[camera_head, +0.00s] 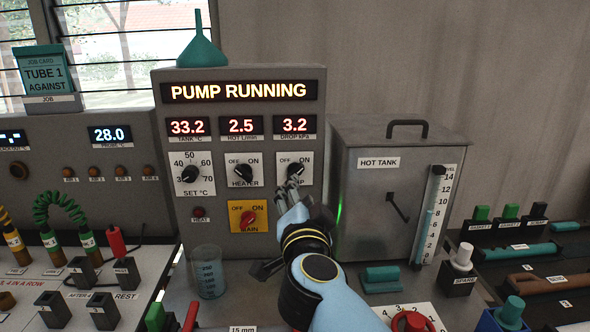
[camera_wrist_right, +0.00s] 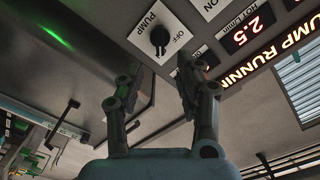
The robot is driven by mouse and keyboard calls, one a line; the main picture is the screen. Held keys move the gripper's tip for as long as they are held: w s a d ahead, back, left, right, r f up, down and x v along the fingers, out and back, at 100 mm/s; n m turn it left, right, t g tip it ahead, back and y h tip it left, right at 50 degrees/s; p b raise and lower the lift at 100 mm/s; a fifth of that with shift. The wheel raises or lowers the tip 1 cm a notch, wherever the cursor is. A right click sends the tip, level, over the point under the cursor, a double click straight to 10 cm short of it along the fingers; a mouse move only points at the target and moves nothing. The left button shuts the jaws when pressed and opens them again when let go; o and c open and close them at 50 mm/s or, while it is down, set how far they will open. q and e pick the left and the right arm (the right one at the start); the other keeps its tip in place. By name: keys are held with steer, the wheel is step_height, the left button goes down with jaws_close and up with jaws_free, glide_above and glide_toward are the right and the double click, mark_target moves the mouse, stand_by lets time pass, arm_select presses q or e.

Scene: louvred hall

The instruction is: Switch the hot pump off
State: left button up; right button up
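The hot pump knob (camera_head: 295,170) is a black rotary knob on a white OFF/ON plate, at the right of the grey control panel. It also shows in the right wrist view (camera_wrist_right: 159,37), with OFF and PUMP lettering beside it. Its exact setting is hard to read; the panel's sign (camera_head: 239,91) reads PUMP RUNNING. My right gripper (camera_head: 289,190) is just below and in front of the knob, partly covering the PUMP label. In the right wrist view its two fingers (camera_wrist_right: 155,84) are apart with nothing between them, and the knob lies beyond their tips. My left gripper is not in view.
The heater knob (camera_head: 243,171) is left of the pump knob, and the yellow-plated main switch (camera_head: 248,217) is below it. The metal hot tank (camera_head: 372,215) stands close on the right. A beaker (camera_head: 208,272) stands on the bench at lower left. A teal funnel (camera_head: 201,48) sits on top.

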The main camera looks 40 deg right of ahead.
mark_target(295, 172)
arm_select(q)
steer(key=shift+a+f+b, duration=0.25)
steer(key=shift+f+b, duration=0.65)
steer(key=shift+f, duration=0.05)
arm_select(e)
steer(key=x, duration=0.9)
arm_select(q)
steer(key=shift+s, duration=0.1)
arm_select(e)
steer(key=shift+w, duration=0.15)
jaws_close()
